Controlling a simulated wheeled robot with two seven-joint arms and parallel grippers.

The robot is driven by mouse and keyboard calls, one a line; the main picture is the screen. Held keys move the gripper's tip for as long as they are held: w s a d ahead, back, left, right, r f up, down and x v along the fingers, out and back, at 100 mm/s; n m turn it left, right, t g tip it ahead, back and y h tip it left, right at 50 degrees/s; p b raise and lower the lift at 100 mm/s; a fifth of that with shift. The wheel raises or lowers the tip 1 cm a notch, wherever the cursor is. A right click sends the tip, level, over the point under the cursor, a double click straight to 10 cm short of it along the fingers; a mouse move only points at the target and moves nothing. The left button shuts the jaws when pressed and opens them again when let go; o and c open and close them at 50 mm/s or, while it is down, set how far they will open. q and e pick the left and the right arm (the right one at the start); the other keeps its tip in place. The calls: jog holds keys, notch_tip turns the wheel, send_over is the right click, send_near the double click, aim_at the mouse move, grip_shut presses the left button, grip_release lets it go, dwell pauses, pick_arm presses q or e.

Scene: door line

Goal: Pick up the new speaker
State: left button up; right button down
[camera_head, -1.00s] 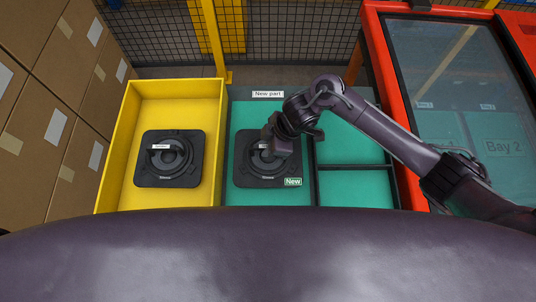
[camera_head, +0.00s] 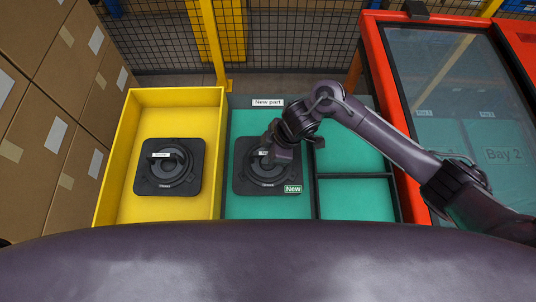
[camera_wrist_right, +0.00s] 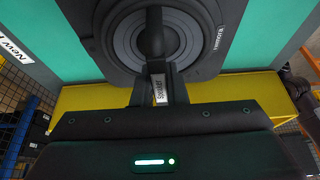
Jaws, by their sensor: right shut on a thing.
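The new speaker (camera_head: 247,182) is a black square frame with a round cone, lying in the green tray beside a green "New" tag (camera_head: 293,189). My right gripper (camera_head: 268,158) is over its middle, shut on its handle. In the right wrist view the fingers (camera_wrist_right: 158,88) close around the bar by a white "Speaker" label, with the speaker's cone (camera_wrist_right: 188,30) just beyond. The speaker looks flat; whether it touches the tray floor I cannot tell. The gripper hides part of the cone and handle. My left gripper is not in view.
A similar black speaker (camera_head: 168,183) lies in the yellow tray (camera_head: 130,208) on the left. Two green compartments (camera_head: 355,200) to the right are empty. A red-framed glass-covered bay (camera_head: 440,75) stands further right. Cardboard boxes (camera_head: 50,130) are stacked at far left, and mesh fencing (camera_head: 285,40) is behind.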

notch_tip(320, 180, up, 22)
jog(key=p, duration=0.5)
jog(key=shift+r+p, duration=0.25)
jog(key=shift+p, duration=0.1)
jog(key=shift+f, duration=0.1)
